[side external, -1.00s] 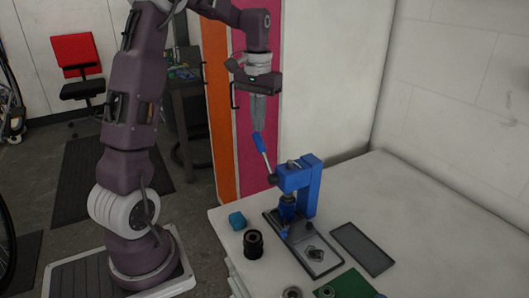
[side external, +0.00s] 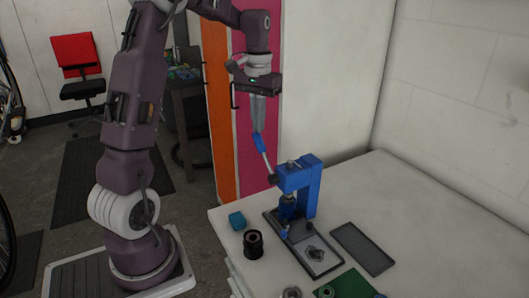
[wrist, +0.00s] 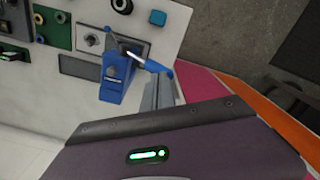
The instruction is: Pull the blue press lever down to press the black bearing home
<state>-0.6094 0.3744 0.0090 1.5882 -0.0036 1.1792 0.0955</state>
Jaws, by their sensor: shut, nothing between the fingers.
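The blue press (side external: 304,183) stands upright on its dark base plate (side external: 320,262) on the white table. Its lever points up and left, with a blue grip (side external: 259,143) on a silver rod; the lever is raised. My gripper (side external: 257,129) is shut and empty, its fingertips at the upper end of the grip; I cannot tell whether they touch it. In the wrist view the grip (wrist: 159,68) lies beside the grey fingers (wrist: 158,92). A black ringed cylinder (side external: 253,244) stands left of the base. No bearing can be made out clearly under the ram.
A teal block (side external: 237,220) sits near the table's left edge. A dark grey tray (side external: 362,248) lies right of the press. A green mat (side external: 345,287) with round parts lies at the front. The table's right side is clear.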

